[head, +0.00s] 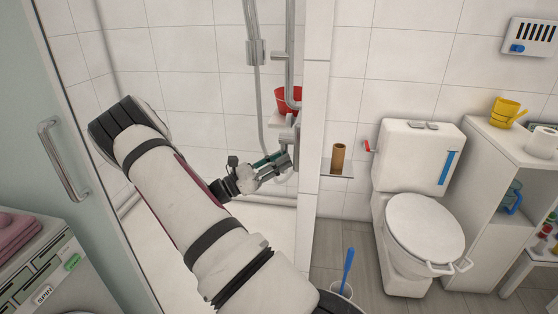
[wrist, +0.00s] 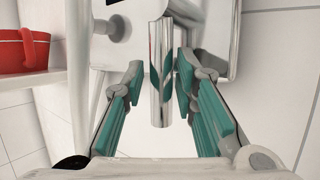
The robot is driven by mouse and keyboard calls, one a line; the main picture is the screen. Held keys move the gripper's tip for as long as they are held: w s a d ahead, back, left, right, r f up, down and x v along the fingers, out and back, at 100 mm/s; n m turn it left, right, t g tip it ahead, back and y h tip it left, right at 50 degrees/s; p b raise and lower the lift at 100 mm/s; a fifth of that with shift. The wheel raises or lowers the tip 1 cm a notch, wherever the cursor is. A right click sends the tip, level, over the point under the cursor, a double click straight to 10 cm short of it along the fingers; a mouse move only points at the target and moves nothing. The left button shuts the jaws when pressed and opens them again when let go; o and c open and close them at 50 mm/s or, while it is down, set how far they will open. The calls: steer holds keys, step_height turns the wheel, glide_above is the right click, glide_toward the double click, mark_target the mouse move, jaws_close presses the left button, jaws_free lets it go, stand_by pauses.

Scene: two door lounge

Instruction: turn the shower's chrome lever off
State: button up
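The shower's chrome lever (wrist: 160,100) is a shiny upright bar in the middle of the wrist view, in front of the pale shower mixer body (wrist: 210,45). My gripper (wrist: 158,84) is open, with its green-padded fingers on either side of the lever. The right finger looks very close to the lever; I cannot tell if it touches. A gap shows on the left. In the head view my gripper (head: 284,160) is at the shower wall, just below the mixer. The lever cannot be made out clearly there.
A red bucket (head: 288,99) stands on a small shelf beside the shower pipes and also shows in the wrist view (wrist: 24,52). A tiled partition edge (head: 309,170) stands just right of my gripper. A glass door with a handle (head: 63,160) is at left.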

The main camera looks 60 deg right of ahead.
steer(key=v, duration=1.2)
steer(key=s+a+r+m+t+y+p, duration=0.3)
steer(key=s+a+r+t+y, duration=0.2)
steer(key=a, duration=0.5)
steer(key=s+a+r+m+t+y+p, duration=0.3)
steer(key=s+a+r+t+y, duration=0.3)
steer(key=s+a+r, duration=0.4)
steer(key=s+a+r+m+t+y+p, duration=0.3)
steer(key=s+a+r+m+t+y, duration=0.2)
steer(key=a+r, duration=0.5)
steer(key=s+a+y, duration=0.2)
steer(key=s, duration=0.1)
steer(key=shift+s+r, duration=0.2)
steer(key=shift+r, duration=0.1)
